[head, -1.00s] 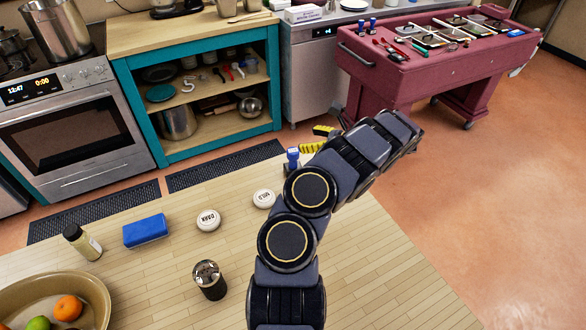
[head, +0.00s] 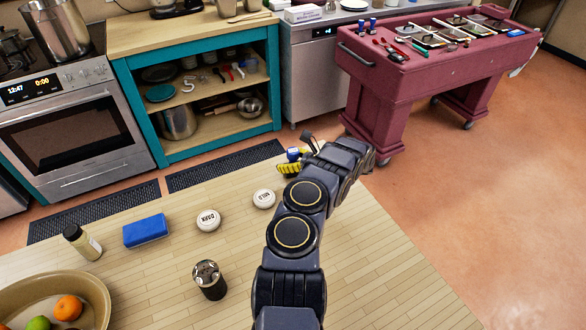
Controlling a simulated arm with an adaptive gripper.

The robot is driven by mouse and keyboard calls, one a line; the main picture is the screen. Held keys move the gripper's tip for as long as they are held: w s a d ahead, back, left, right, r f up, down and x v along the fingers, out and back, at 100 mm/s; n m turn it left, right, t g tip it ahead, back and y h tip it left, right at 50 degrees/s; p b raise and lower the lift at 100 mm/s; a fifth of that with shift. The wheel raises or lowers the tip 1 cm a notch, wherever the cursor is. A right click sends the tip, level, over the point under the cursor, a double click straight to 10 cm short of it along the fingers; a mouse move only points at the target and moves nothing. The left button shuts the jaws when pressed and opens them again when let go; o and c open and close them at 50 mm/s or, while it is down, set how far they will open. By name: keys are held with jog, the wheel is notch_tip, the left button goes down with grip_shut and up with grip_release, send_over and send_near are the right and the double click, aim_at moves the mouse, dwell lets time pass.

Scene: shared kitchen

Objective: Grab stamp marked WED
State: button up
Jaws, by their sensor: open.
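A small stamp with a blue handle (head: 292,152) stands near the far edge of the wooden table. Its marking cannot be read from here, so I cannot tell whether it says WED. My gripper (head: 298,156) is open, with its yellow-padded fingers right at the stamp. One finger is on the near side of the stamp and partly covers its lower part. I cannot tell whether the fingers touch it. The rest of the gripper is partly hidden by my arm.
White round pieces marked MILD (head: 264,199) and DARK (head: 208,220), a blue block (head: 146,231), a bottle (head: 82,242), a dark cup (head: 209,280) and a fruit bowl (head: 98,292) are on the table. A maroon cart (head: 440,68) stands beyond.

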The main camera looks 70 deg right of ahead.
jog(key=shift+w, duration=0.1)
grip_shut()
jog(key=shift+d+r, duration=0.1)
dwell(0.3)
